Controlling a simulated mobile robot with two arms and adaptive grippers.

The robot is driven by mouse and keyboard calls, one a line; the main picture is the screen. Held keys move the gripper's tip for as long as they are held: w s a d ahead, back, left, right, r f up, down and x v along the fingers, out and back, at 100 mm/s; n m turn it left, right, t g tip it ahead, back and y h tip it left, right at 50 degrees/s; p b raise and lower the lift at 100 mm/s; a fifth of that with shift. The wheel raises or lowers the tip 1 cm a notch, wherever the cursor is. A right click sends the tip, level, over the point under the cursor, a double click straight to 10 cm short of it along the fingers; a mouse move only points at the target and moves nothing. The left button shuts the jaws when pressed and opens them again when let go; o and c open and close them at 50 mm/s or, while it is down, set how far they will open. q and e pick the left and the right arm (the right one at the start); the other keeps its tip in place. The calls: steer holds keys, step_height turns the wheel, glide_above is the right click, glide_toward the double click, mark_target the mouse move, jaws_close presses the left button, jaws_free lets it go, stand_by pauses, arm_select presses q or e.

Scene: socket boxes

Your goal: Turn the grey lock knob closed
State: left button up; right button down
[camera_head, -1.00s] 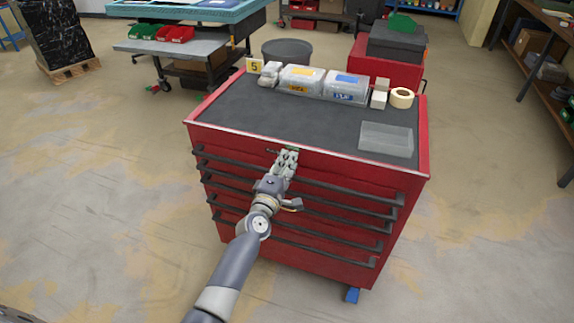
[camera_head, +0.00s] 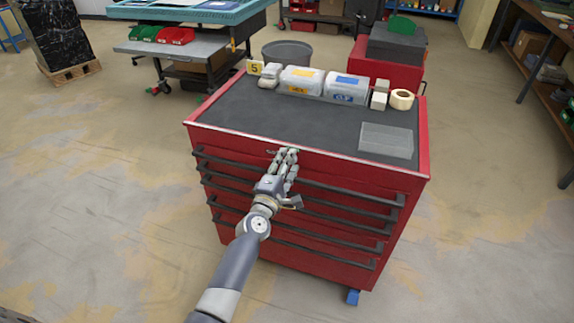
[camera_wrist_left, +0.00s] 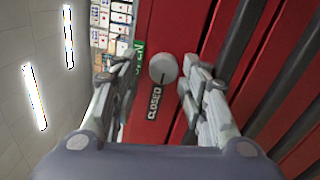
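The grey lock knob (camera_wrist_left: 163,68) is round and sits on the red front of the tool cabinet. In the left wrist view a green OPEN label (camera_wrist_left: 138,60) is beside it and a black CLOSED label (camera_wrist_left: 154,102) is below it. My left gripper (camera_head: 285,154) is at the cabinet's upper front edge. Its fingers are apart, one on each side of the knob in the left wrist view; the right-hand finger is very close to the knob, and I cannot tell whether it touches. The knob is too small or hidden in the head view. My right gripper is not in view.
The red cabinet (camera_head: 300,172) has dark drawer handles (camera_head: 345,190) below the gripper. On its black top stand labelled boxes (camera_head: 346,88), a tape roll (camera_head: 401,99) and a clear tray (camera_head: 386,140). The middle of the top is clear.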

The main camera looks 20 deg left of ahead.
arm_select(q)
steer(key=shift+s+f, duration=0.1)
steer(key=shift+f, duration=0.2)
steer(key=shift+s, duration=0.1)
steer(key=s, duration=0.7)
steer(key=shift+s+r, duration=0.2)
steer(key=shift+s, duration=0.15)
steer(key=shift+a, duration=0.1)
